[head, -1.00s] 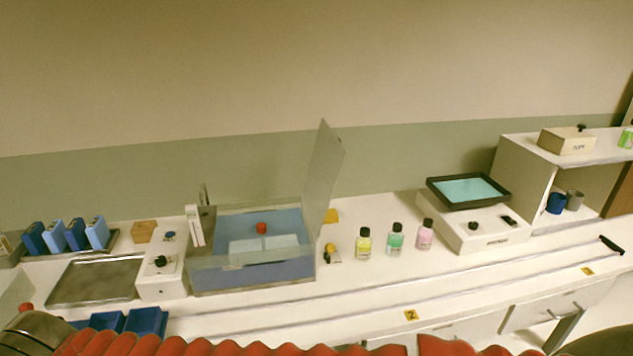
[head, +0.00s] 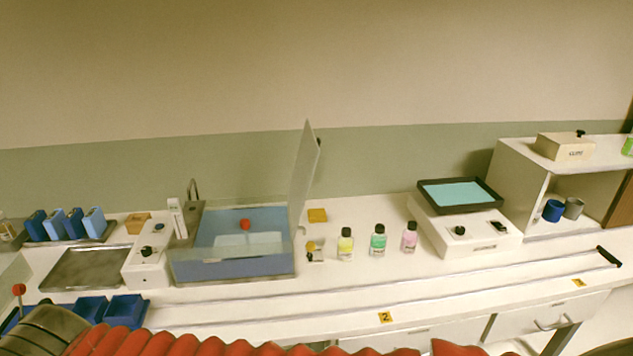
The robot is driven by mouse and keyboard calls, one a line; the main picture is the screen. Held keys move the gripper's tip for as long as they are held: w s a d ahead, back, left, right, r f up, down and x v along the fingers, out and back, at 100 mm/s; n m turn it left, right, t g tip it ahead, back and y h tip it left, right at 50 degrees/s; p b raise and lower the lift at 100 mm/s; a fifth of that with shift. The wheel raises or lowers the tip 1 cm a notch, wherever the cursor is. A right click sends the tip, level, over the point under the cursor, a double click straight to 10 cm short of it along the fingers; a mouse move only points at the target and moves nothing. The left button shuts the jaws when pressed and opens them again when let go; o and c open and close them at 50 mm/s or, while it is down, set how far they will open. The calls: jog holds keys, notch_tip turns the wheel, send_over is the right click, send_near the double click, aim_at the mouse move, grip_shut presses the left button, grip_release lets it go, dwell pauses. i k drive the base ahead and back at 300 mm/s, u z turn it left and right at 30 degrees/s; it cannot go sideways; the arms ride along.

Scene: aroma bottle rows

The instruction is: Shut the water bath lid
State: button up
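The water bath (head: 235,266) is a clear-walled tank of blue water on the bench, left of the middle in the head view. Its clear lid (head: 304,178) stands open, nearly upright along the tank's right side. A red ball-shaped thing (head: 245,225) and pale blocks show in the tank. A white control box (head: 146,262) with a black knob adjoins the tank's left side. My gripper is not in view; only my red ribbed arm cover and a dark grey part show along the bottom edge.
Yellow (head: 345,245), green (head: 378,241) and pink (head: 409,237) bottles stand right of the tank. A small yellow-topped item (head: 314,252) is close to the lid's foot. A shaker with a black tray (head: 460,195) and a white shelf (head: 520,178) stand farther right. Blue bins (head: 124,308) are at the front left.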

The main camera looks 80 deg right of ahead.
aim_at(309, 152)
jog(key=z, duration=0.05)
jog(key=k, duration=2.25)
jog(key=z, duration=1.4)
jog(key=i, duration=1)
jog(key=u, duration=0.05)
